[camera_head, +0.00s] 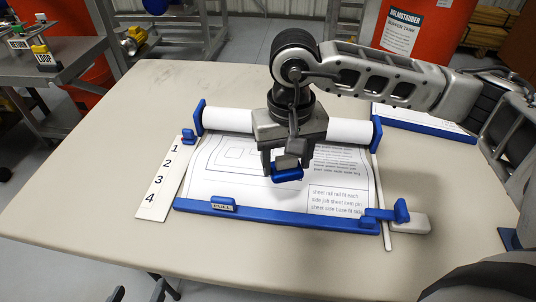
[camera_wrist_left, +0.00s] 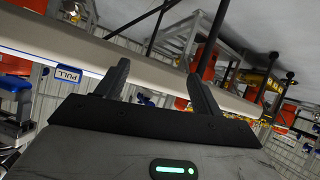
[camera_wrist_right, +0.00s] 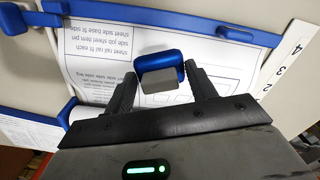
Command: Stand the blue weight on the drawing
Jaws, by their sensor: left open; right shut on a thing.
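The blue weight (camera_head: 287,175), with a grey block on it, is held between the fingertips of my right gripper (camera_head: 287,165), over the middle of the drawing (camera_head: 215,170). In the right wrist view the weight (camera_wrist_right: 158,58) sits between both fingers (camera_wrist_right: 160,82). I cannot tell whether its underside touches the paper. The drawing is a white sheet with nested outlines and text, drawn from a white roll (camera_head: 228,120) and edged by a blue bar (camera_head: 270,215). My left gripper (camera_wrist_left: 158,72) is open and empty, low by the table's front edge; its dark fingertips show in the head view (camera_head: 138,292).
A white strip numbered 1 to 4 (camera_head: 160,180) lies left of the drawing. A blue-handled grey block (camera_head: 410,222) sits at its right corner. Another blue-edged sheet (camera_head: 425,122) lies behind my right arm. The table's left and front areas (camera_head: 90,200) are clear.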

